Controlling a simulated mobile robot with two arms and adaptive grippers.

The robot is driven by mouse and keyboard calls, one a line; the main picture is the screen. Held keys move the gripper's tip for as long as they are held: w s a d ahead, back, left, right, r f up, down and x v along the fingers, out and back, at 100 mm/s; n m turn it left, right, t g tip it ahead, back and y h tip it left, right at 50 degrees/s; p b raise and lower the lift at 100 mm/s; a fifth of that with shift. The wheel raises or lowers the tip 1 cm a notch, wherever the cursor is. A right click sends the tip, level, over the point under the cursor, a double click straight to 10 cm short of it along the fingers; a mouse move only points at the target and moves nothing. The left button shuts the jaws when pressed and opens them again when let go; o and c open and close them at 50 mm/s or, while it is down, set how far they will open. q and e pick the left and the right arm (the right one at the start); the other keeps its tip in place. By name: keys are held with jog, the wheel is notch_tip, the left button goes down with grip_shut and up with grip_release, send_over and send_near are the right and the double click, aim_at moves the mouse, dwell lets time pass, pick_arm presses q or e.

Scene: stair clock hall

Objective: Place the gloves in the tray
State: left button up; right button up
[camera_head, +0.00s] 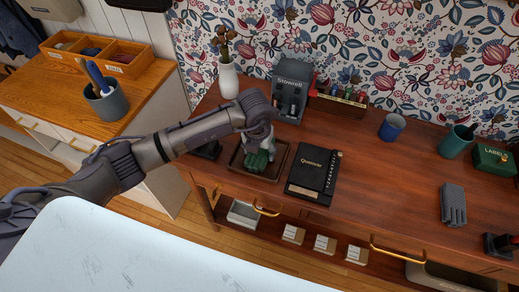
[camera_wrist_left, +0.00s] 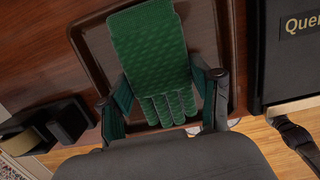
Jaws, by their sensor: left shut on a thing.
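The green gloves (camera_head: 257,162) are between the fingers of my left gripper (camera_head: 258,153), which is shut on them. In the left wrist view the gloves (camera_wrist_left: 155,45) have a knitted texture, with glove fingers pointing toward the gripper (camera_wrist_left: 165,92). A fold of green also shows beside the left finger. The gloves are over the dark brown tray (camera_head: 283,162), inside its outline; I cannot tell whether they touch its floor. The tray's rim (camera_wrist_left: 90,55) also shows in the left wrist view. My right gripper is not in view.
A black notebook (camera_head: 310,172) lies just right of the tray. Behind stand a white vase (camera_head: 228,80), a grey machine (camera_head: 290,92) and a rack of small tools (camera_head: 340,105). A grey glove-like item (camera_head: 453,205) lies on the right. The desk (camera_head: 390,185) between is clear.

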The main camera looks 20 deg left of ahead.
aim_at(258, 156)
pick_arm(q)
jog(key=o, duration=1.1)
jog(key=shift+f, duration=0.15)
jog(key=shift+o, duration=0.2)
notch_tip(258, 156, up, 12)
jog(key=s+b, duration=0.1)
jog(key=shift+s, duration=0.4)
